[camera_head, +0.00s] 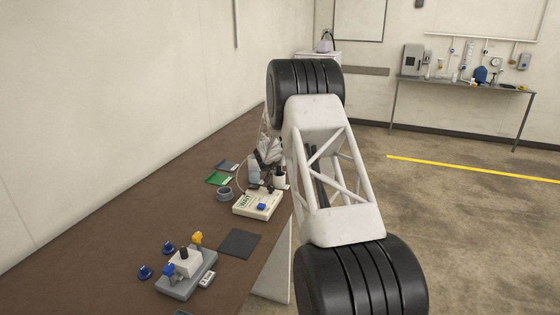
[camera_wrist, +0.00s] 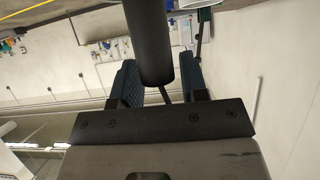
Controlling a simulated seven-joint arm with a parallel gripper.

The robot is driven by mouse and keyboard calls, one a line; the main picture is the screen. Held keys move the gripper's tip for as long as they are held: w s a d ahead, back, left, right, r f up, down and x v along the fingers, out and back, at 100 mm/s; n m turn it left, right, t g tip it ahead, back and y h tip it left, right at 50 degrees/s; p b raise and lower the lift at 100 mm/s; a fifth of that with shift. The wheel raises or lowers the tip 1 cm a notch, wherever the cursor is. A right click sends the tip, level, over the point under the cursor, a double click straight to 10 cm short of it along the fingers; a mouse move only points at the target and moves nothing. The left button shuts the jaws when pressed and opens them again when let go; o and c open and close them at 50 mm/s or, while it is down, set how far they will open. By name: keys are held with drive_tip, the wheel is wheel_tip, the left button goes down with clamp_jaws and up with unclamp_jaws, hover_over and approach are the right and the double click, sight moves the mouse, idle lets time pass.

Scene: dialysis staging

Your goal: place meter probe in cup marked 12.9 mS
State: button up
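My gripper (camera_wrist: 162,88) has a dark finger on each side of a black cylinder, which looks like the probe handle (camera_wrist: 148,40). The fingers look closed on it, and a thin dark line leaves its far end. In the head view my gripper (camera_head: 267,155) is small and partly hidden, above the far part of the bench beside the white meter (camera_head: 258,204). A pale cable curves up from the meter toward it. A grey round cup (camera_head: 224,193) stands left of the meter. A white container (camera_head: 280,179) is behind the meter. No 12.9 mS marking is readable; the probe tip is hidden.
The brown bench (camera_head: 120,220) runs along the left wall. A grey fixture (camera_head: 187,278) with blue and yellow parts stands in front, with blue pieces (camera_head: 145,271) beside it. My arm hides the bench's right side.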

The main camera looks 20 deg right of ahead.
drive_tip(key=shift+o, duration=0.9)
drive_tip(key=shift+r, duration=0.1)
drive_tip(key=v, duration=1.2)
drive_tip(key=shift+r, duration=0.45)
